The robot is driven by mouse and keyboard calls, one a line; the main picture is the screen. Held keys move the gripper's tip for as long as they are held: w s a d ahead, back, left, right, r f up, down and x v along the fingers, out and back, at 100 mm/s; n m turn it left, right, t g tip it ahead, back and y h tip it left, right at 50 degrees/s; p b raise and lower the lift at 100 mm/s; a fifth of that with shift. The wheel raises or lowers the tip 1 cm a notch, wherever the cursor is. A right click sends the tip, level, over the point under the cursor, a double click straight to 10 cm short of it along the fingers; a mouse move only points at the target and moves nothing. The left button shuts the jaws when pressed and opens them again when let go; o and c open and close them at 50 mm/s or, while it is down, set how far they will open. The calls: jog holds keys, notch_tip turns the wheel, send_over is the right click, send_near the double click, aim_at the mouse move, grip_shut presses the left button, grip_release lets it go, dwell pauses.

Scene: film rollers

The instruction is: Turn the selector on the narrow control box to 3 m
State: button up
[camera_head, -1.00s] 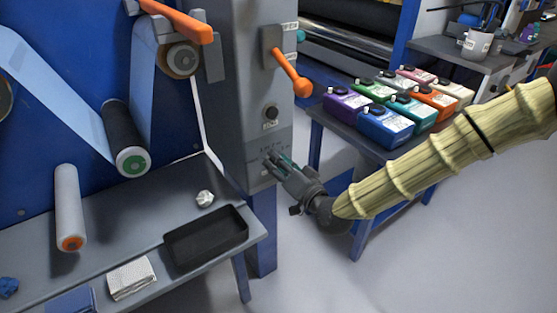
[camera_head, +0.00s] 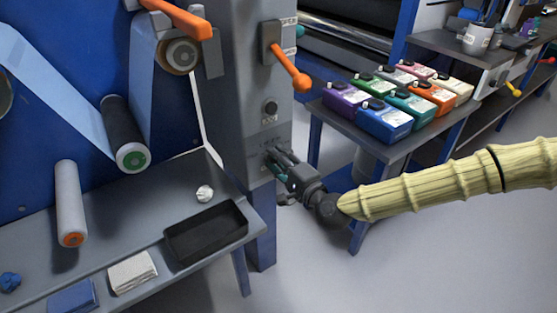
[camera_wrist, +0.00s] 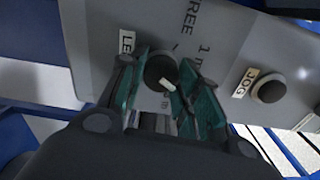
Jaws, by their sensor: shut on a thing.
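The narrow control box (camera_head: 262,95) is a grey upright panel right of the film machine. Its selector (camera_wrist: 160,72) is a dark round knob with a pale pointer mark, seen in the wrist view. Printed marks "FREE" and "1 m" stand around it, and part of a label beginning "LE" is beside it. The 3 m mark cannot be made out. My gripper (camera_head: 275,160) is at the lower part of the box, and its green-padded fingers (camera_wrist: 172,95) are shut on the selector, one on each side. In the head view the gripper hides the selector.
A JOG button (camera_wrist: 270,90) sits beside the selector. An orange-handled lever (camera_head: 290,68) sticks out higher on the box. A shelf with a black tray (camera_head: 205,234) is to the left. A table (camera_head: 340,120) of coloured containers stands behind my arm.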

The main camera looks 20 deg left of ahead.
jog(key=shift+f+m+b, duration=0.15)
jog(key=shift+m+b, duration=0.4)
jog(key=shift+m, duration=1.25)
jog(key=shift+f+m+b, duration=0.1)
jog(key=shift+m+b, duration=0.45)
jog(key=shift+m, duration=1.25)
jog(key=o, duration=1)
jog(key=shift+r, duration=0.1)
jog(key=v, duration=1.2)
jog(key=shift+s, duration=0.1)
